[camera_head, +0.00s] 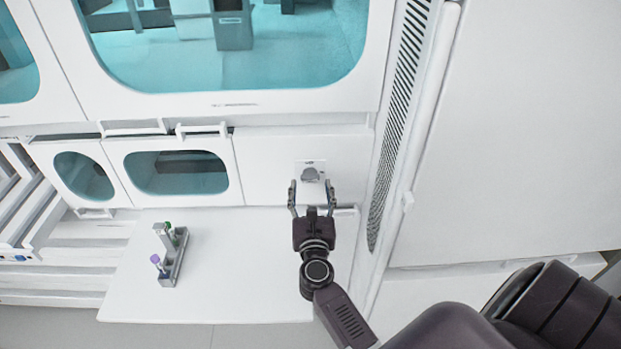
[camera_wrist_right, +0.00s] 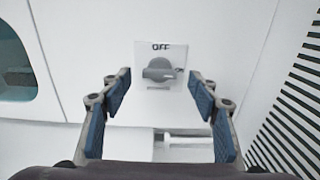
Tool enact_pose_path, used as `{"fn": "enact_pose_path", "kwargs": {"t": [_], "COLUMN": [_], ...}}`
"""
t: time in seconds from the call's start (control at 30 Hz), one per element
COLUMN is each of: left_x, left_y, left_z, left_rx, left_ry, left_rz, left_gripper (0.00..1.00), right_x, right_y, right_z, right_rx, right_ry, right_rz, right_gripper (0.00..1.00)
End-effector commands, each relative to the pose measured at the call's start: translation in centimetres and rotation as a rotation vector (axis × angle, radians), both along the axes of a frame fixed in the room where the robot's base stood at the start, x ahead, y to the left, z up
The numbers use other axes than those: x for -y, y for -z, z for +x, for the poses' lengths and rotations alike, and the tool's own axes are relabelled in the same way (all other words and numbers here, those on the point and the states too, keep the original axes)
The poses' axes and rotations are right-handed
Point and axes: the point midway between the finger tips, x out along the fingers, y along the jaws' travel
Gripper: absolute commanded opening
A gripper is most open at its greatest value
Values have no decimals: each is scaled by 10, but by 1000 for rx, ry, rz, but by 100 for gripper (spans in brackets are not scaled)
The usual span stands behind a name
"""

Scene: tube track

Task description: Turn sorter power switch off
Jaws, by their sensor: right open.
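The sorter power switch (camera_head: 310,174) is a grey rotary knob on a small white plate on the machine's white front panel. In the right wrist view the knob (camera_wrist_right: 159,70) sits below the printed word OFF, and its handle lies roughly sideways. A smaller mark under the knob is too blurred to read. My right gripper (camera_head: 311,190) is open in front of the switch. In the right wrist view its blue-padded fingers (camera_wrist_right: 160,95) stand apart to the left and right of the knob, nearer to the camera, with nothing between them. My left gripper is not in view.
A white shelf (camera_head: 235,290) juts out below the panel. A grey rack (camera_head: 174,258) with a green-capped and a purple-capped tube stands on its left part. A slotted vent (camera_head: 398,120) runs along the machine's right edge. Windowed doors (camera_head: 178,173) are left of the switch.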

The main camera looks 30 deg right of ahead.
Motion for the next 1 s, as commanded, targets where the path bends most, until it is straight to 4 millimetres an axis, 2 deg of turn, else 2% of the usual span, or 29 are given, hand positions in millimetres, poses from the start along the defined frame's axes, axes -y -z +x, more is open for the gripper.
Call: {"fn": "enact_pose_path", "kwargs": {"t": [0.2, 0.57, 0.97, 1.0], "left_x": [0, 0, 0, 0], "left_y": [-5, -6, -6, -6], "left_z": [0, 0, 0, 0], "left_rx": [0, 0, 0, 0], "left_ry": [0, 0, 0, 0], "left_rz": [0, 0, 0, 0], "left_gripper": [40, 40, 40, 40], "right_x": [14, 18, 17, 17], "right_y": [-1, 0, 0, 0], "right_z": [24, 29, 29, 29], "right_rx": [1, 0, 0, 0], "right_ry": [-1, -1, -1, -1], "right_rz": [-3, -2, -2, -2], "right_gripper": [56, 56, 14, 13]}}
